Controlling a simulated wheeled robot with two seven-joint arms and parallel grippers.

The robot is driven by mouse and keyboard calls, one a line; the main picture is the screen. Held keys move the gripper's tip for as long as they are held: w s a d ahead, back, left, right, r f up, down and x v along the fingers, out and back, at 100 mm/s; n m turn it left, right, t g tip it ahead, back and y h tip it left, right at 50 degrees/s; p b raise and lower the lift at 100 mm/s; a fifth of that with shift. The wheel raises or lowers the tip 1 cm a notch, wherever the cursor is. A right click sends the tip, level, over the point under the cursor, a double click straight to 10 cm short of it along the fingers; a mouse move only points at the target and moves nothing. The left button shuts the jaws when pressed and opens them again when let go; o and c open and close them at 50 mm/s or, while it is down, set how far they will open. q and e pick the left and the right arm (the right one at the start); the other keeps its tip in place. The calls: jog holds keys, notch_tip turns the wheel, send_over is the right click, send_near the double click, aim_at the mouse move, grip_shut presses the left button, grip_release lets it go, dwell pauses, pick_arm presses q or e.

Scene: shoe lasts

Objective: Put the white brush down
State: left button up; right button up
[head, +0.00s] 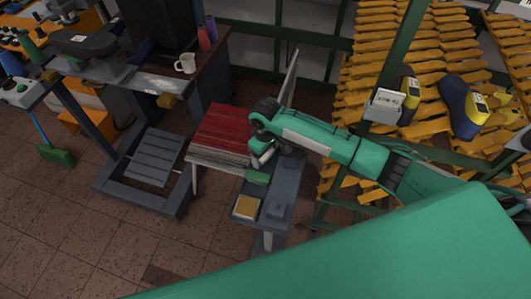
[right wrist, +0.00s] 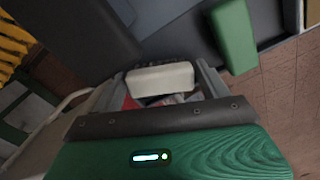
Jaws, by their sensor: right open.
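My right gripper (head: 262,160) reaches in from the right over the small grey bench (head: 287,185), beside the red-topped stand. In the right wrist view its two fingers (right wrist: 160,88) are open, one on each side of the white brush (right wrist: 160,77). The brush shows as a pale block, and its underside is hidden. I cannot tell whether it touches a finger or rests on a surface. In the head view the gripper largely covers the place of the brush. My left gripper is not in view.
A green block (head: 257,178) lies close to the gripper and also shows in the right wrist view (right wrist: 233,37). A yellow pad (head: 246,207) sits on the bench's near end. The red-topped stand (head: 225,128) adjoins on the left. Racks with yellow lasts (head: 380,50) stand behind right.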

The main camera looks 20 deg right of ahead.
notch_tip(320, 180, up, 12)
jog(key=b, duration=0.1)
dwell(0.8)
